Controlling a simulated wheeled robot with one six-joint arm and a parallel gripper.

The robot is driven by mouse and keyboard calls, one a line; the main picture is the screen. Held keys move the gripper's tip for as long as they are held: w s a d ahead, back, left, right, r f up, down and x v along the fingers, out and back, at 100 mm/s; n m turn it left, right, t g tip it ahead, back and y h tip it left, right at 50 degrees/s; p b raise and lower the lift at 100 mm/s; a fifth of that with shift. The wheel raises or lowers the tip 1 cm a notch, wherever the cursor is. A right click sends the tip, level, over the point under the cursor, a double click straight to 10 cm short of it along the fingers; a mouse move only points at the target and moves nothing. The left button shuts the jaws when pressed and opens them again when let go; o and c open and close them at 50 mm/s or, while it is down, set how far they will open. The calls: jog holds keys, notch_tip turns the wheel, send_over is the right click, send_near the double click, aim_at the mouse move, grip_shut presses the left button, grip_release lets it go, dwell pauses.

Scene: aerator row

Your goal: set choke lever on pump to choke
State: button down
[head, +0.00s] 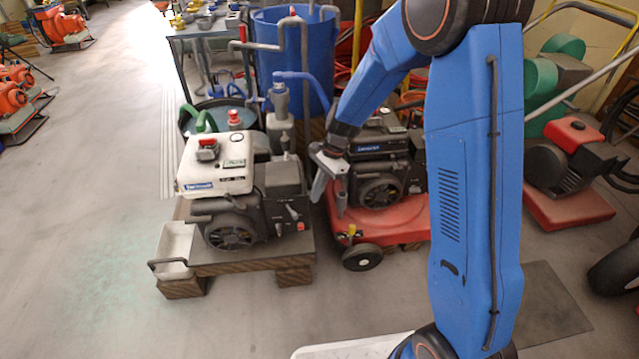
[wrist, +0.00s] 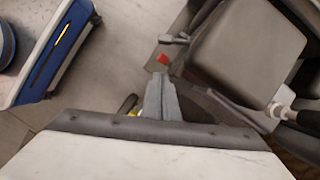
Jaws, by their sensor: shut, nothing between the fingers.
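The pump (head: 235,190) has a white tank and a dark engine, and stands left of centre in the head view on a low wooden stand. Small levers with pale and red tips (head: 298,226) show on the engine's right front side; I cannot tell which is the choke lever or its setting. My gripper (head: 319,188) hangs right of the pump, pointing down, apart from those levers. In the wrist view the fingers (wrist: 162,98) are together and empty. A small red tip (wrist: 163,60) shows just beyond them, beside a grey housing (wrist: 245,50).
A red wheeled machine (head: 380,215) stands close to the right of the pump, behind my gripper. A white tray (head: 176,247) is at the stand's left end. A blue barrel (head: 290,60) and pipes stand behind. The floor in front of the pump is clear.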

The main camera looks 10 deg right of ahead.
aim_at(291, 211)
jog(key=s+a+f, duration=0.2)
jog(key=a+f, duration=0.1)
jog(key=a, duration=0.1)
jog(key=shift+s+a, duration=0.25)
jog(key=shift+a, duration=0.05)
jog(key=shift+s+a, duration=0.1)
jog(key=shift+a, duration=0.05)
dwell(0.3)
